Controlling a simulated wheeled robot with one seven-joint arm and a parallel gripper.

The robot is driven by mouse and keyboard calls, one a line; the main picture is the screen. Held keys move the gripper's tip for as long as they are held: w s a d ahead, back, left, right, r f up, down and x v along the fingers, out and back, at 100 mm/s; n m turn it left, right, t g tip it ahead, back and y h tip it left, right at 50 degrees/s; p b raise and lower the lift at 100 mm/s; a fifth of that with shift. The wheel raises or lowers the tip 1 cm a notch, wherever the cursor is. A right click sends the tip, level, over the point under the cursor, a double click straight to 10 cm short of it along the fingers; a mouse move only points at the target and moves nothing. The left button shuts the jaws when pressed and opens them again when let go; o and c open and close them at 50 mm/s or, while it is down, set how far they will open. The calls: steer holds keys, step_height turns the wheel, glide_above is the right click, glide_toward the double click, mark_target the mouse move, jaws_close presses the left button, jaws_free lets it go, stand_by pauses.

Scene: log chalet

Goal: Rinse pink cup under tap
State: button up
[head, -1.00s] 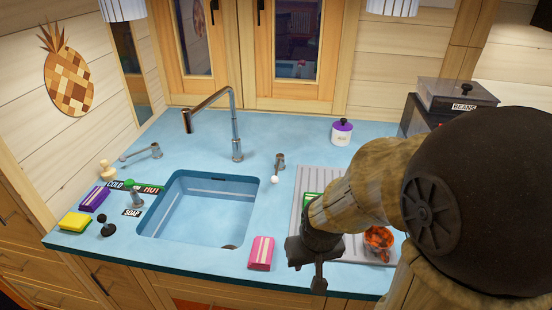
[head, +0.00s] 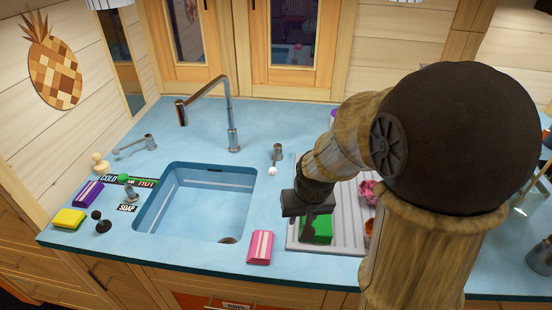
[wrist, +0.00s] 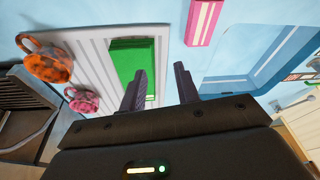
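The pink cup (head: 367,191) stands on the drainboard, partly hidden behind my arm in the head view. It also shows at the left in the wrist view (wrist: 83,101), beside an orange speckled cup (wrist: 46,58). My gripper (head: 308,230) hangs over the drainboard, left of the cup and above a green block. In the wrist view its two fingers (wrist: 158,82) are apart with nothing between them. The chrome tap (head: 232,125) stands behind the sink (head: 200,205), its spout reaching left. I see no water running.
A pink striped block (head: 260,247) lies between sink and drainboard (head: 340,248). A green block (head: 318,228) lies on the drainboard. Yellow (head: 69,218) and purple (head: 88,193) blocks, a soap dispenser and small taps stand left of the sink. The counter behind is mostly clear.

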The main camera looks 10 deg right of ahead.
mark_target(275, 162)
steer(key=w+r+m+t+p, duration=0.1)
steer(key=w+r, duration=0.2)
steer(key=w, duration=1)
steer(key=w+r+m+t+p, duration=0.1)
steer(key=w+r+m+p, duration=0.1)
steer(key=w, duration=1.1)
steer(key=shift+d+r, duration=0.35)
steer(key=shift+r, duration=0.05)
steer(key=shift+f+p, duration=0.1)
steer(key=shift+p, duration=0.2)
steer(key=p+x, duration=0.1)
steer(key=x, duration=0.4)
steer(key=p+x, duration=0.1)
steer(key=x, duration=0.5)
steer(key=p+x, duration=0.2)
steer(key=x, duration=0.4)
steer(key=shift+w+a+f, duration=0.1)
steer(key=shift+a, duration=0.15)
steer(key=shift+c, duration=0.4)
jaws_close()
